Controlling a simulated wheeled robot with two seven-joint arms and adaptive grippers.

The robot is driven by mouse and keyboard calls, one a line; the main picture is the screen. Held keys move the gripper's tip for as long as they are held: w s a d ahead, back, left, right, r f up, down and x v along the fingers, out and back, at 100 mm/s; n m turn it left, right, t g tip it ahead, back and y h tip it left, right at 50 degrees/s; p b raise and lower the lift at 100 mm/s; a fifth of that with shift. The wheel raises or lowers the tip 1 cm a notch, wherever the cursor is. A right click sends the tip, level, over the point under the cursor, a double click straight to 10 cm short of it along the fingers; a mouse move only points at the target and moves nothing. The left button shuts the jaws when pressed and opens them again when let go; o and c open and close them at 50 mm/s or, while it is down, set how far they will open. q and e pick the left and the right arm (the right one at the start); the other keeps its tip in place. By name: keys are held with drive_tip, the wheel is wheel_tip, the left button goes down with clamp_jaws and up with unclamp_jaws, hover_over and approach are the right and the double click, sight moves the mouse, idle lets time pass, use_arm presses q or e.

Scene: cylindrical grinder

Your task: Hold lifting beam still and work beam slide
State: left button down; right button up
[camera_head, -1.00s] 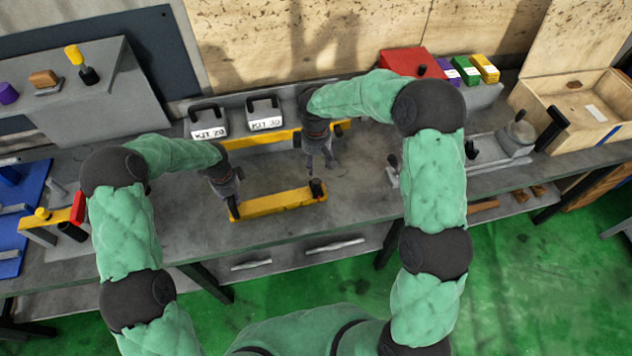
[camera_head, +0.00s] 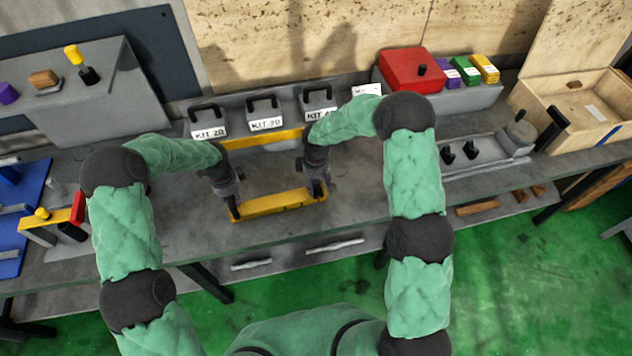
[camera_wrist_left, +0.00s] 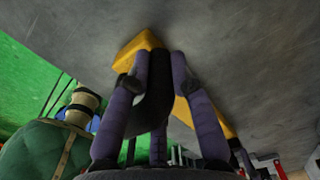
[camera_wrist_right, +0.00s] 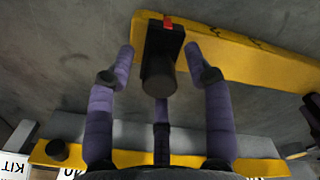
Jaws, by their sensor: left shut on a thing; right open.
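A yellow beam (camera_head: 278,201) lies on the grey bench top in the head view. It runs diagonally across the right wrist view (camera_wrist_right: 255,60). My left gripper (camera_head: 233,207) is shut on a black upright handle (camera_wrist_left: 152,105) at the beam's left end. My right gripper (camera_head: 318,190) is open at the right end. Its fingers (camera_wrist_right: 160,62) stand on either side of a black slide post (camera_wrist_right: 162,70), with visible gaps. A red mark (camera_wrist_right: 170,22) shows at the post's far side. In the head view the gripper largely hides the post.
A second yellow bar (camera_head: 262,137) lies behind the beam, before several grey labelled kit blocks (camera_head: 265,115). A red box (camera_head: 408,72) stands at the back right. A wooden crate (camera_head: 530,95) stands far right.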

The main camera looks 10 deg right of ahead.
clamp_jaws()
use_arm(q)
drive_tip(key=shift+d, duration=0.1)
use_arm(e)
drive_tip(key=a, duration=1.2)
drive_tip(key=shift+s+a, duration=0.3)
unclamp_jaws()
drive_tip(key=shift+d, duration=0.1)
drive_tip(key=shift+r, duration=0.1)
wheel_tip(320, 180, up, 12)
